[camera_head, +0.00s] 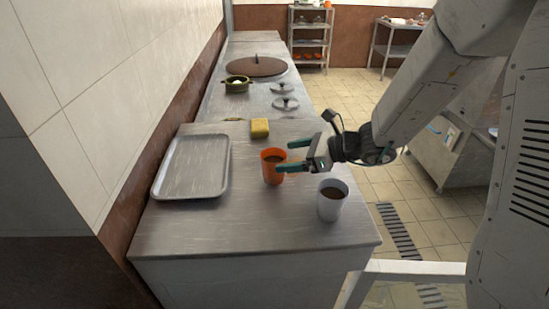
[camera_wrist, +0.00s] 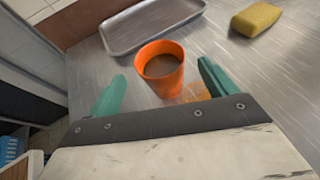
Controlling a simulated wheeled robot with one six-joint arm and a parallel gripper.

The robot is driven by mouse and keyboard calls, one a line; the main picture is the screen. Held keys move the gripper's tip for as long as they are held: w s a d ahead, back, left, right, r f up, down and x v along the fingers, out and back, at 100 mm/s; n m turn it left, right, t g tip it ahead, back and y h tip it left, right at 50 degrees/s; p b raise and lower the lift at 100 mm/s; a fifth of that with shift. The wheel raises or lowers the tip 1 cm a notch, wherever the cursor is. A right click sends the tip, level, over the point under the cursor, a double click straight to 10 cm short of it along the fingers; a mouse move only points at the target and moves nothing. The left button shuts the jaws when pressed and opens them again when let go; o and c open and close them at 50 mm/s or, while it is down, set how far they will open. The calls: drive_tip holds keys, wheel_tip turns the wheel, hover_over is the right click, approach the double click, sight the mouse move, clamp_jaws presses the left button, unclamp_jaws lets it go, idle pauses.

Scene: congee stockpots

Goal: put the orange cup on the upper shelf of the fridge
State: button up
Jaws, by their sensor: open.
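The orange cup (camera_head: 272,174) stands upright on the steel counter and holds a brown liquid. In the wrist view the orange cup (camera_wrist: 160,72) stands ahead of my gripper, between the lines of its two fingers. My gripper (camera_head: 284,156) is open, with its teal fingers spread at the right side of the cup. In the wrist view my gripper (camera_wrist: 160,90) shows a finger on either side and nothing held. Whether a finger touches the cup I cannot tell. No fridge or upper shelf can be made out for sure.
A white cup (camera_head: 331,205) with brown liquid stands close in front, right of the orange cup. A steel tray (camera_head: 160,190) lies left on the counter (camera_head: 235,235). A yellow sponge (camera_head: 260,128), lids (camera_head: 286,104) and a pot (camera_head: 237,88) stand farther back. The front left counter is clear.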

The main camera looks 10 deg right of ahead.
drive_tip(key=v, duration=0.5)
